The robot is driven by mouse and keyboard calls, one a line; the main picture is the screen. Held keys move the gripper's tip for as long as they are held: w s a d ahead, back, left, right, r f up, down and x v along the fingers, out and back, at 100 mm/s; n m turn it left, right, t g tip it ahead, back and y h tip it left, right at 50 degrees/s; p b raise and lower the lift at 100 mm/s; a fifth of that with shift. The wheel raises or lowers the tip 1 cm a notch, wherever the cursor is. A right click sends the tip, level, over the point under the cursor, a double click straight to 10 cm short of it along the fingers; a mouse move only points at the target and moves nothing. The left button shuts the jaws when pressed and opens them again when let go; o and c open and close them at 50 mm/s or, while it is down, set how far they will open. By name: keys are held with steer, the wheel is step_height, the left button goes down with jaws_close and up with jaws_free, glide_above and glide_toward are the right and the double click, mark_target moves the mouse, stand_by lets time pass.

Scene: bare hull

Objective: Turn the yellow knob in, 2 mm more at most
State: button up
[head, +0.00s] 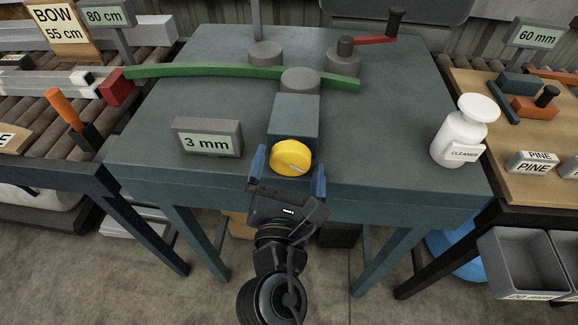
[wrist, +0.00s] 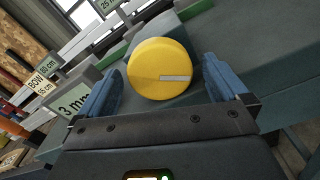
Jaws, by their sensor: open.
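The yellow knob (head: 291,157) sits on the front end of a blue-grey block (head: 296,115) on the bench. A light pointer mark shows on its face; in the wrist view the knob (wrist: 160,70) has this mark running from the centre to the right. My gripper (head: 291,172) is open at the knob, one blue finger on each side. In the wrist view gaps show between the fingers (wrist: 165,92) and the knob. A sign (head: 207,138) left of the block reads "3 mm". A green curved strip (head: 230,71) passes behind a grey roller (head: 300,80) at the block's far end.
A crank with a red arm (head: 374,40) is at the back. Roller conveyor (head: 30,95) lies left, a wooden-topped table right.

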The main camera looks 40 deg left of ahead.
steer(key=v, duration=0.8)
steer(key=shift+b, duration=0.35)
steer(key=shift+w+r, duration=0.1)
steer(key=shift+w, duration=0.05)
steer(key=shift+w+a+f+n+p, duration=0.1)
steer(key=shift+w+a+n+p, duration=0.7)
steer(key=shift+w+p, duration=0.4)
steer(key=shift+w+a+f+n+p, duration=0.1)
steer(key=shift+w+a+n+p, duration=0.7)
steer(key=shift+w, duration=0.6)
steer(key=shift+w+a+f+n+p, duration=0.1)
steer(key=shift+w+a+n+p, duration=0.7)
steer(key=shift+w+p, duration=0.45)
steer(key=shift+w, duration=0.1)
steer(key=shift+c, duration=0.5)
